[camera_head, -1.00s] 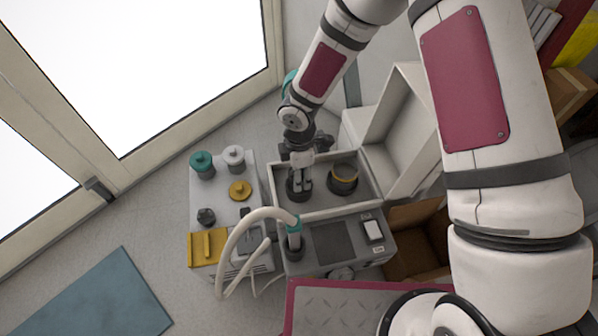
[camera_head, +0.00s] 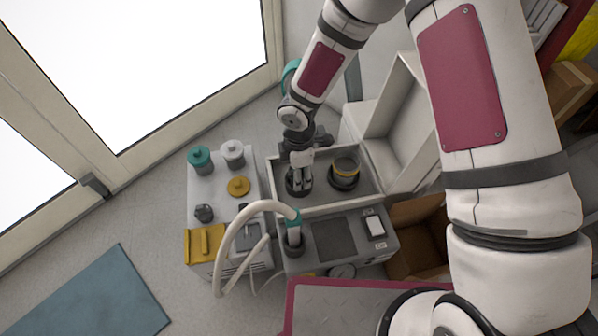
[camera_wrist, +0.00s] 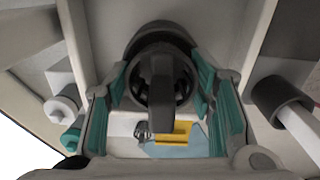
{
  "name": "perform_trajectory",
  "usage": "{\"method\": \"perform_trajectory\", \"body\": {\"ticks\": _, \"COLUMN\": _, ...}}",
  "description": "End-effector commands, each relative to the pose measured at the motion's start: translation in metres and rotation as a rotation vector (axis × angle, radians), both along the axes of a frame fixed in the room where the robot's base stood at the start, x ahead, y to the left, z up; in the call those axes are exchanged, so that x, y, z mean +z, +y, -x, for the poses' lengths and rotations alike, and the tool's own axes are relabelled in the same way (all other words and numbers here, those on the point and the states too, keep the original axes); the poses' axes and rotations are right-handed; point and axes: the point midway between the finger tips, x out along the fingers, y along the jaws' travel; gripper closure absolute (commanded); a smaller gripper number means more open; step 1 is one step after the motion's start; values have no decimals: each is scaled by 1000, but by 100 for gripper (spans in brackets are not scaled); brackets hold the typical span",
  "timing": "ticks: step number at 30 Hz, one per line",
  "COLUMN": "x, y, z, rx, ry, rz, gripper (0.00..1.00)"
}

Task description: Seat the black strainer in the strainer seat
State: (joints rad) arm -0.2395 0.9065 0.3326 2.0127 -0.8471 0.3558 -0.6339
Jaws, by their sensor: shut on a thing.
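The black strainer (camera_wrist: 158,82) is a round, spoked piece with an upright black grip, between the teal-padded fingers of my gripper (camera_wrist: 165,95) in the wrist view. In the head view my gripper (camera_head: 299,182) points down into the left part of an open light-grey box (camera_head: 318,211), shut on the strainer. A dark round shape (camera_head: 293,192) shows around the fingertips there. A dark rim (camera_wrist: 158,30) shows behind the strainer in the wrist view. I cannot tell whether it is the strainer seat, nor whether the strainer touches it.
A black cup with a yellow band (camera_head: 346,166) stands right of my gripper in the box. The raised lid (camera_head: 390,110) is on the right. A pale hose (camera_head: 233,235) arches in front. Teal, grey and yellow caps (camera_head: 238,186) sit on the left unit.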

Motion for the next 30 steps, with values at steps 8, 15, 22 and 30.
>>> {"method": "perform_trajectory", "body": {"ticks": 8, "x": -12, "y": -2, "z": 2, "rx": -1, "ry": 8, "rz": -3, "gripper": 72}}
{"method": "perform_trajectory", "body": {"ticks": 15, "x": -11, "y": -1, "z": 2, "rx": -1, "ry": 8, "rz": -2, "gripper": 6}}
{"method": "perform_trajectory", "body": {"ticks": 22, "x": -9, "y": -1, "z": 2, "rx": -1, "ry": 7, "rz": -1, "gripper": 14}}
{"method": "perform_trajectory", "body": {"ticks": 30, "x": -9, "y": -1, "z": 2, "rx": 0, "ry": 6, "rz": -1, "gripper": 22}}
